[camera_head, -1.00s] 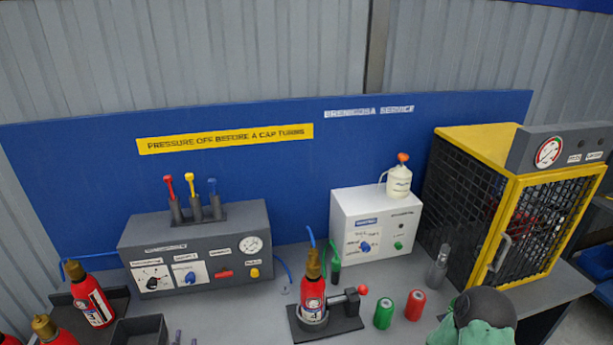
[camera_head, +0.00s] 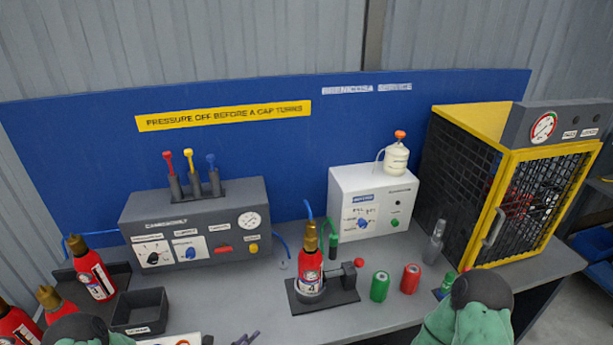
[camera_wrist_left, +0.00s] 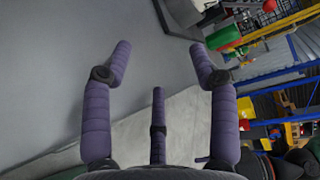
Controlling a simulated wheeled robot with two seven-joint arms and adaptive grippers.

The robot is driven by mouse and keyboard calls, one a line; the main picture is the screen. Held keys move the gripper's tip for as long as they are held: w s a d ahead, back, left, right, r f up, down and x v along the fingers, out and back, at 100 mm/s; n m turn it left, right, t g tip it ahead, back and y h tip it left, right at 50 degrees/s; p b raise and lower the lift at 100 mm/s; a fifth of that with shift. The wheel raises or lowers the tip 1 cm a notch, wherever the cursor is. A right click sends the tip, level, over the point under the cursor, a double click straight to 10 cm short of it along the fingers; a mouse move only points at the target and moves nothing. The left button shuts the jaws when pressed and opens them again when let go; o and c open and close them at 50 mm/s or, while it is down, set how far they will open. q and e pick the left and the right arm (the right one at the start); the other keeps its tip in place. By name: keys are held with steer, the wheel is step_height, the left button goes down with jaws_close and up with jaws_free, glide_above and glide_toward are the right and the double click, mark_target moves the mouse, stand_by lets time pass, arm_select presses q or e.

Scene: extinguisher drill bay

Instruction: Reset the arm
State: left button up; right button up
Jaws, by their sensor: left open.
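My left gripper (camera_wrist_left: 160,62) is open and empty in the left wrist view, its purple fingers spread over a bare grey surface. In the head view only purple finger ends (camera_head: 246,339) show at the bottom edge, in front of the bench items. My left arm shows as a dark joint with green at the bottom left. My right arm, green with a dark joint, stands at the bottom right; its gripper is not in view.
A red extinguisher (camera_head: 311,268) stands upright in a dark clamp base. Green (camera_head: 379,287) and red (camera_head: 410,279) cans stand to its right. Further extinguishers (camera_head: 97,279) and a dark tray (camera_head: 140,309) are at left. A grey console (camera_head: 195,225), white box (camera_head: 372,208) and yellow cage (camera_head: 510,180) line the back.

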arm_select(q)
steer(key=s+d+f+m+g+h+b, duration=0.2)
steer(key=s+d+f+m+g+h, duration=0.25)
steer(key=s+d+m+g, duration=0.6)
steer(key=s+d+f+m+g+y+b, duration=0.15)
steer(key=s+f+m+g, duration=0.35)
steer(key=s+m, duration=0.65)
steer(key=s+a+f+m+g+y+b, duration=0.15)
steer(key=s+a+f+m+y, duration=0.4)
steer(key=m, duration=0.55)
steer(key=w+f+m+t+y+b, duration=0.1)
steer(key=w+f+m+t, duration=0.2)
steer(key=w+m, duration=0.4)
steer(key=m+t, duration=0.1)
steer(key=m, duration=0.2)
steer(key=shift+f+y+b, duration=0.15)
steer(key=shift+y+b, duration=0.2)
